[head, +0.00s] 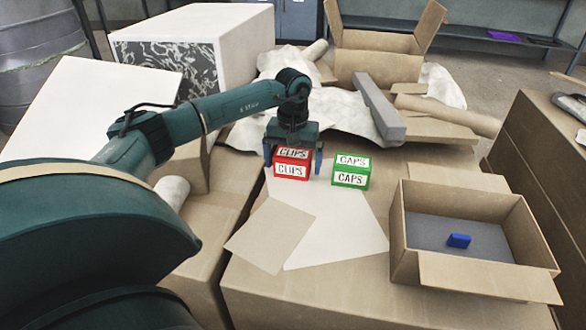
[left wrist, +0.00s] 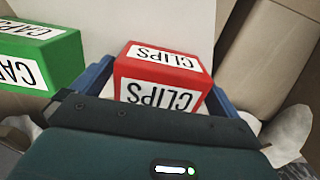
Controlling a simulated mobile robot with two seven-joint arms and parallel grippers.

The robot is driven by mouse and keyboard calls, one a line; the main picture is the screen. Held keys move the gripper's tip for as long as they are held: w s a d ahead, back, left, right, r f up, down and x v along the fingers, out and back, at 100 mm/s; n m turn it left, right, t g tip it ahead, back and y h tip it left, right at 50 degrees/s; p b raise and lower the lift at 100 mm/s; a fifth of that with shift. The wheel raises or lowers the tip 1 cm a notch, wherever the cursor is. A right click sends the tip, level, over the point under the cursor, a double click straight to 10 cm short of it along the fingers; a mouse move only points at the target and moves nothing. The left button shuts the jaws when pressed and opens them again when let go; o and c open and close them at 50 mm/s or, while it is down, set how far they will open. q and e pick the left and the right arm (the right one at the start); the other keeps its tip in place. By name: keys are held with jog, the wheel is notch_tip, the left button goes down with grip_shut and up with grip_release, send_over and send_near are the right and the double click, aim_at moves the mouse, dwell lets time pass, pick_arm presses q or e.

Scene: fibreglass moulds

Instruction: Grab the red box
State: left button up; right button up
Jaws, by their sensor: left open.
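The red box (head: 292,170) with white CLIPS labels stands on the cardboard surface in the middle of the head view. My left gripper (head: 293,163) is over it from above, open, with one blue finger on each side of the box. In the left wrist view the red box (left wrist: 162,75) sits between the blue fingers of the left gripper (left wrist: 155,85). Whether the fingers touch the box I cannot tell. My right gripper is not in view.
A green CAPS box (head: 351,172) stands close to the right of the red box. An open carton (head: 465,285) with a small blue block (head: 459,240) inside is at the right. A grey bar (head: 379,108) lies behind. White and tan sheets lie flat in front.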

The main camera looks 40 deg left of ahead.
pick_arm(q)
jog(key=shift+f, duration=0.15)
jog(key=c, duration=1.1)
